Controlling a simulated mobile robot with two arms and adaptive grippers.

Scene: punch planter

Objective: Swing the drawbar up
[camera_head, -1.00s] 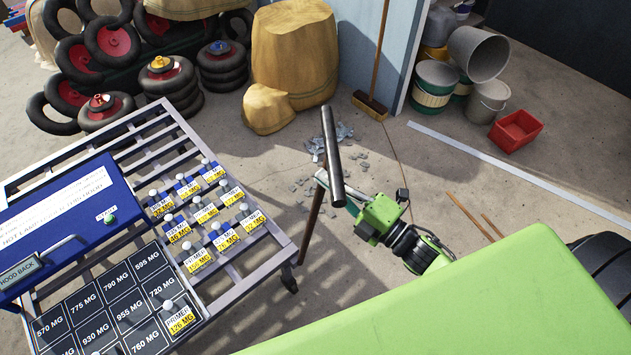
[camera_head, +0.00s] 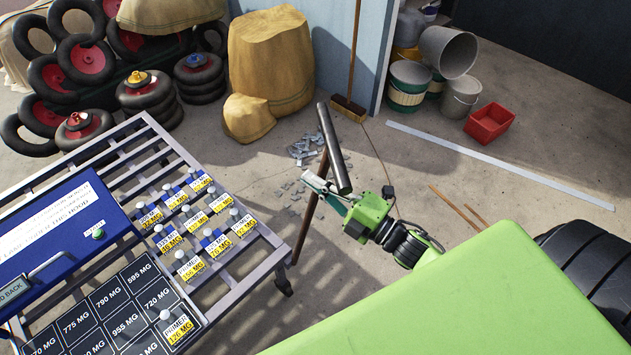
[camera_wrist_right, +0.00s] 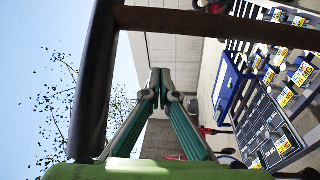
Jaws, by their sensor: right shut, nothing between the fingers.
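The drawbar has a dark grey cross handle (camera_head: 335,150) on a brown shaft (camera_head: 308,222) that slants down toward the right corner of the slatted cart. It stands raised above the floor. My right gripper (camera_head: 309,180) is just beside and below the handle, its fingers pointing left across the shaft in the head view. In the right wrist view the handle (camera_wrist_right: 96,75) runs down the left and the shaft (camera_wrist_right: 210,24) crosses the top. There my right gripper (camera_wrist_right: 160,76) has its fingertips together, with nothing between them. Contact with the drawbar cannot be told. My left gripper is not in view.
The slatted cart (camera_head: 262,272) carries a blue hood (camera_head: 60,235), a black labelled panel (camera_head: 110,310) and several tagged knobs. Yellow sacks (camera_head: 270,65), a broom (camera_head: 350,105), buckets (camera_head: 448,52) and a red tub (camera_head: 489,123) stand behind. Scraps lie on the floor.

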